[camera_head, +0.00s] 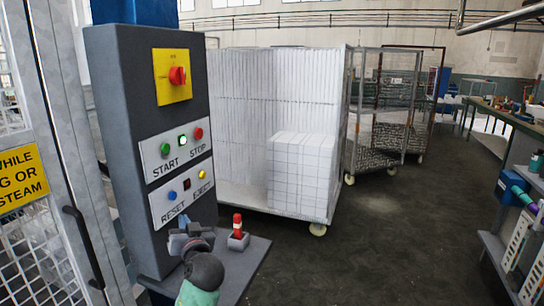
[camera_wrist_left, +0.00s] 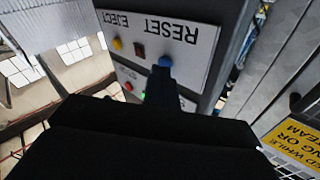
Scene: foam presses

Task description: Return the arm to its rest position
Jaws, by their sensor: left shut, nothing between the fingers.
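My left gripper (camera_head: 190,238) is in front of the lower part of the grey control box (camera_head: 130,120), just below the panel with the RESET and EJECT buttons. It is shut and empty. In the left wrist view the dark shut fingers (camera_wrist_left: 163,88) point at the RESET/EJECT panel (camera_wrist_left: 165,30), with their tip close to the blue RESET button (camera_wrist_left: 165,61). Whether they touch the panel cannot be told. In the head view the blue button (camera_head: 172,195) shows above the gripper. My right gripper is not in view.
A grey shelf (camera_head: 250,268) below the box bears a small red-topped item (camera_head: 237,228). A mesh gate (camera_head: 45,240) stands close on the left. A wheeled cage cart with white foam blocks (camera_head: 303,172) stands behind. The dark floor (camera_head: 400,240) is clear toward the right bench.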

